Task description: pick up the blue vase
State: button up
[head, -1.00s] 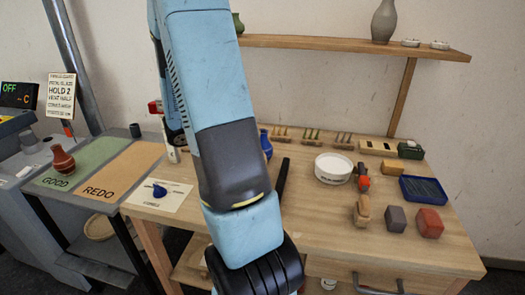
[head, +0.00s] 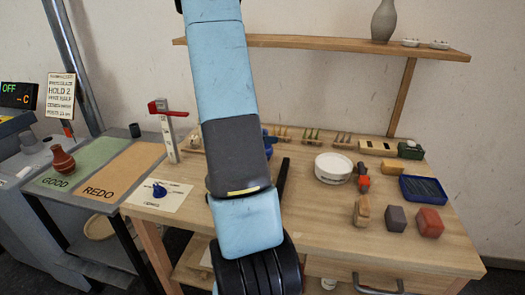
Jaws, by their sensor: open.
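The blue vase (head: 269,152) stands on the wooden workbench behind my arm. Only a narrow strip of its right side shows, and the arm hides the rest. My gripper does not show in the head view; my own arm links cover the middle of the picture. I cannot tell how far the gripper is from the vase.
A white post with a red top (head: 167,128) stands left of my arm. A small blue thing (head: 160,190) lies on a white card. A white round tub (head: 333,168), a blue tray (head: 424,189) and several blocks stand on the right. A shelf (head: 300,42) runs above.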

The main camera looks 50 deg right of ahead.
jog(key=shift+d+f, duration=0.15)
jog(key=shift+d, duration=0.25)
grip_shut()
dwell(0.4)
